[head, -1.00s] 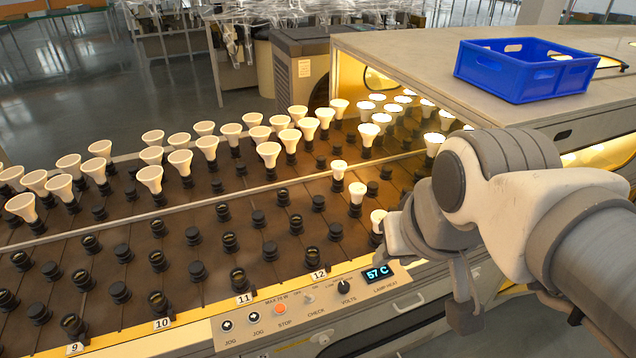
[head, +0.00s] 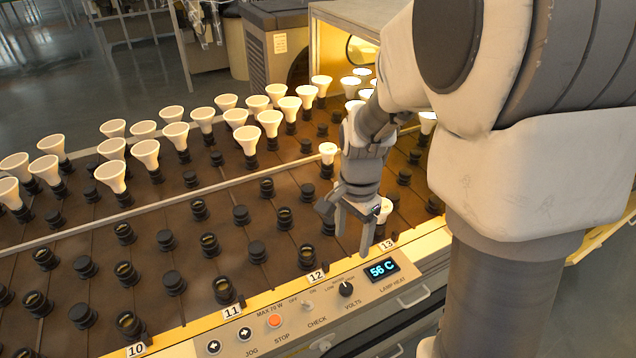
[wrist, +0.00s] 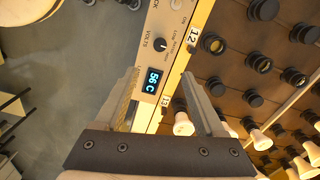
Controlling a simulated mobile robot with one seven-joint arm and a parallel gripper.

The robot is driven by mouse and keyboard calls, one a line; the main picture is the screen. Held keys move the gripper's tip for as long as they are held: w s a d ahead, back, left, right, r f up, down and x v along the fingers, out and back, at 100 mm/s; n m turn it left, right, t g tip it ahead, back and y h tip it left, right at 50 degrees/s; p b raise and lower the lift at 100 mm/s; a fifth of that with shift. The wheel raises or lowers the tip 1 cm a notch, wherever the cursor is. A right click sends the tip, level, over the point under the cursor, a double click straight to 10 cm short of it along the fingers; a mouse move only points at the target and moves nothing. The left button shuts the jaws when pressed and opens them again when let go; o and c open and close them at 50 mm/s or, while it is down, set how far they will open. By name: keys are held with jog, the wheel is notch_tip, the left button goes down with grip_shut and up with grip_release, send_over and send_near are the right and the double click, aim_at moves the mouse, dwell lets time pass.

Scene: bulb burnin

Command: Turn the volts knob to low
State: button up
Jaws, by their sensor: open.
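The black volts knob (head: 346,289) sits on the grey control panel (head: 300,335), left of the blue lamp-heat display (head: 381,270) reading 56 C. A low label is at the left of its scale; its exact pointer setting is too small to tell. My gripper (head: 353,238) points down over the panel's back edge, above and behind the knob, apart from it. In the wrist view the knob (wrist: 160,44) lies beyond the open fingertips (wrist: 158,80), with the display (wrist: 152,82) between the fingers. The gripper is open and empty.
Behind the panel, the conveyor (head: 330,225) carries black sockets, many holding white bulbs. A lit bulb (head: 383,210) stands close behind my gripper.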

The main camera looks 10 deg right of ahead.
aim_at(346, 287)
notch_tip(346, 287, down, 18)
jog(key=b, duration=0.5)
jog(key=shift+w, duration=0.1)
grip_shut()
